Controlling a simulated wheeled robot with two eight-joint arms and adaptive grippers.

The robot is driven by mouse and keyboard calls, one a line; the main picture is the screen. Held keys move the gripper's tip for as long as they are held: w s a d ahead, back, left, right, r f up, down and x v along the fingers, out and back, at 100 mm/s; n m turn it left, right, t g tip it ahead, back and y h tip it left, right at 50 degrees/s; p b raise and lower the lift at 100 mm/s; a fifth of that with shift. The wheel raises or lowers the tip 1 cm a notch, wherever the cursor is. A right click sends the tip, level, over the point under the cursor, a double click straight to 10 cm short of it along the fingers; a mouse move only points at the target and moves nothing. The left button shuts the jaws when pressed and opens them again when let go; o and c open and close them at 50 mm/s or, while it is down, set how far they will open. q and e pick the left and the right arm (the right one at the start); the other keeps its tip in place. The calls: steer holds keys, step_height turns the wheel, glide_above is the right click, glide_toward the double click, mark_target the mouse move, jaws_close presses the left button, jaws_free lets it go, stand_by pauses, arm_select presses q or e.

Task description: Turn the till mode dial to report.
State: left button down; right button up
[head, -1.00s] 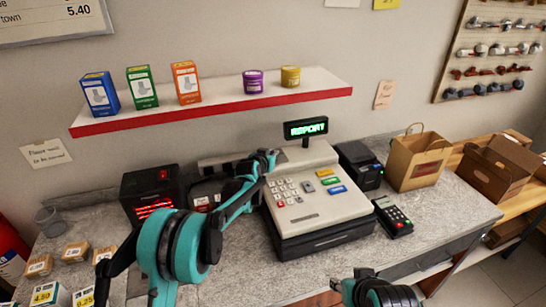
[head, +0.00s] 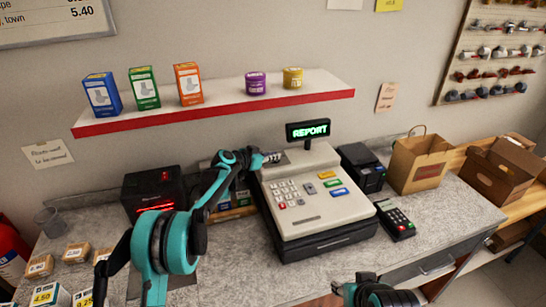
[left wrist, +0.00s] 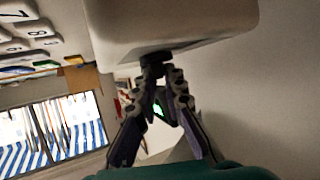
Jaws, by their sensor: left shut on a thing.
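The till (head: 318,205) stands on the counter, a cream register with coloured keys. Its raised display (head: 308,130) reads REPORT in green. My left gripper (head: 270,158) is at the till's upper left corner. In the left wrist view, my left gripper (left wrist: 160,72) is shut on a small dark knob, the mode dial (left wrist: 155,57), against the till's pale housing (left wrist: 170,25). The fingers hide most of the dial, and its markings cannot be read. In the head view the dial is hidden by the gripper. My right gripper (head: 372,288) is low at the bottom edge, its fingers unclear.
A card terminal (head: 396,219) and a black printer (head: 362,167) stand right of the till, with a paper bag (head: 420,163) beyond. A black box with red lights (head: 153,192) is to the left. A shelf (head: 220,104) hangs above.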

arm_select(q)
steer(key=shift+f, duration=0.1)
steer(key=c, duration=1.6)
jaws_free()
steer(key=shift+a, duration=0.1)
steer(key=v, duration=1.2)
